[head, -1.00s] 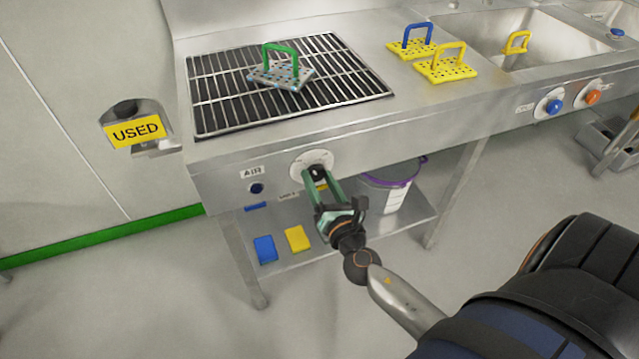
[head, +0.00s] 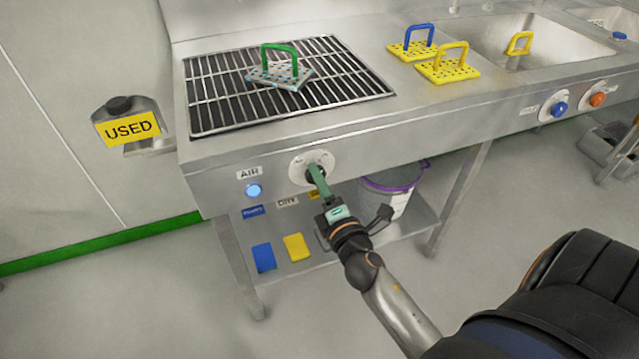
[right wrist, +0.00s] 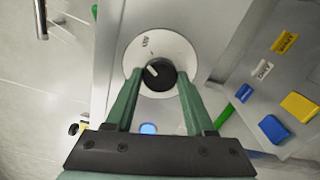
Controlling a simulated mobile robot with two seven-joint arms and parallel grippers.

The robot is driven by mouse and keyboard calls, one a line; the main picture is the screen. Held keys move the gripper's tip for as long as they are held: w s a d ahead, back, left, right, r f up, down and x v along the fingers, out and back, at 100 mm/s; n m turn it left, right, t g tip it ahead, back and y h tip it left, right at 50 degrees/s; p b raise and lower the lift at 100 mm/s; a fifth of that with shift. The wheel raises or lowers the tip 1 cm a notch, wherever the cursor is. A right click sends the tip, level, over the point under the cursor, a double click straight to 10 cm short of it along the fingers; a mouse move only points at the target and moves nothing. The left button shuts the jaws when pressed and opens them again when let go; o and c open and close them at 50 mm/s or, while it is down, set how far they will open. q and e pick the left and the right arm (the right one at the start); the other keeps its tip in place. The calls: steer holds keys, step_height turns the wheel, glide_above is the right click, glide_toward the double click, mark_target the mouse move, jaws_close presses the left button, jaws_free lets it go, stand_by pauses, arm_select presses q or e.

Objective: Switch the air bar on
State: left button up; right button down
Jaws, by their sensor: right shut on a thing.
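The air bar's black rotary knob (right wrist: 158,74) sits on a round white dial plate (head: 301,167) on the front panel of the steel bench. My right gripper (head: 318,178) is shut on the knob; in the right wrist view its green fingers (right wrist: 154,88) lie on either side of it. The white mark on the knob points off at a slant. Left of the dial, under the AIR label (head: 249,173), the indicator lamp (head: 254,190) glows light blue. It also glows in the right wrist view (right wrist: 148,128). My left gripper is not in view.
Above the panel is a black slotted grille (head: 225,110) with a green-handled plate (head: 280,75) on it. Blue- and yellow-handled plates stand right of it, beside a sink. A USED holder (head: 130,128) is at the left. A purple-rimmed bucket (head: 397,200) stands on the lower shelf.

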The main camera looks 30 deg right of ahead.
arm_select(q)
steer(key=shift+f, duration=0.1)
arm_select(e)
steer(key=shift+m, duration=1.2)
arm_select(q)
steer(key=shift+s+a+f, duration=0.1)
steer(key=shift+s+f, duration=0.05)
arm_select(e)
steer(key=shift+m, duration=0.3)
steer(key=shift+c, duration=1.3)
jaws_free()
